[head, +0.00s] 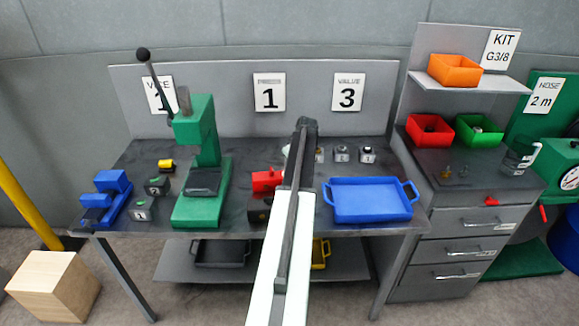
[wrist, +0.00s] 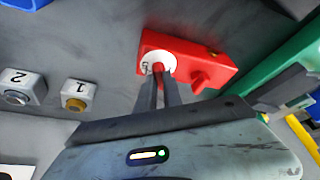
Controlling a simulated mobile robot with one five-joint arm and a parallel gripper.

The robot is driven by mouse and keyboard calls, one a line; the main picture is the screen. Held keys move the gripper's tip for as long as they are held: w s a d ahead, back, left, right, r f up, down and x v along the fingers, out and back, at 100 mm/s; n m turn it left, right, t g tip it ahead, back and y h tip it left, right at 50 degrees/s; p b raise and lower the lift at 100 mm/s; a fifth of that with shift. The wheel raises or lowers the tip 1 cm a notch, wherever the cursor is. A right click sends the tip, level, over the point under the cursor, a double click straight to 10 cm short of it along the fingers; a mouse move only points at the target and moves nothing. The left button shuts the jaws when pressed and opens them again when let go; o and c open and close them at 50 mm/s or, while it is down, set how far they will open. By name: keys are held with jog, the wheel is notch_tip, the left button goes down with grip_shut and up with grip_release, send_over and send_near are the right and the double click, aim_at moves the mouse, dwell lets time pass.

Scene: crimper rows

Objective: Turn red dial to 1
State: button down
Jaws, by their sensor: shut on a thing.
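The red dial (wrist: 158,68) is a small red knob on a round white face, set in a red block (wrist: 190,53). My gripper (wrist: 160,80) is shut on the dial, its two dark fingers close together against the knob. The fingers cover the near part of the white face. A small dark mark shows at the left of the face, but I cannot read it surely. A red lever sticks out of the block to the right of the dial. In the head view the red block (head: 267,181) stands on the bench, left of my arm, which hides part of it.
Blocks marked 1 (wrist: 78,95) and 2 (wrist: 19,89) stand left of my gripper in the wrist view. In the head view a green press (head: 200,160) stands left of the red block and a blue tray (head: 368,200) lies to the right.

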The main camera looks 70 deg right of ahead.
jog(key=n, duration=0.2)
jog(key=n+y, duration=0.2)
jog(key=n, duration=0.1)
jog(key=shift+s+d+n+t, duration=0.1)
jog(key=shift+d+n+t, duration=0.2)
jog(key=shift+n+y, duration=0.8)
jog(key=shift+n, duration=1.3)
jog(key=c, duration=1.5)
grip_release()
jog(key=p+v, duration=0.7)
jog(key=shift+s+d+r, duration=0.1)
jog(key=shift+d+r, duration=0.05)
jog(key=shift+r, duration=0.25)
